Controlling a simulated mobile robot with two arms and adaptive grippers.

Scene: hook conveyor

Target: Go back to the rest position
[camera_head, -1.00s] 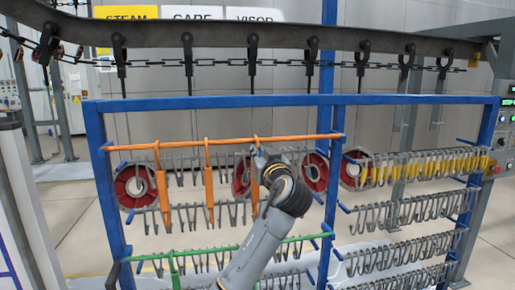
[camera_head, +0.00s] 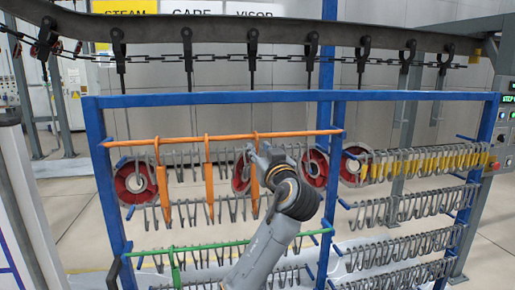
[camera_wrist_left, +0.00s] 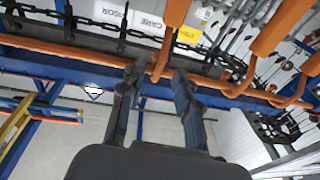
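My left gripper (camera_head: 258,156) is at the middle of the rack, close to the rightmost orange hanging piece (camera_head: 255,172) below the orange bar (camera_head: 180,141). In the left wrist view its two fingers (camera_wrist_left: 160,82) stand apart with a gap between them. An orange hook (camera_wrist_left: 158,66) and the orange bar (camera_wrist_left: 75,50) show beyond the fingertips. I cannot tell whether a finger touches them. Nothing is clearly held. My right gripper is not in either view.
A conveyor rail (camera_head: 280,37) with a chain and black hangers runs above. A control post (camera_head: 500,120) stands at right.

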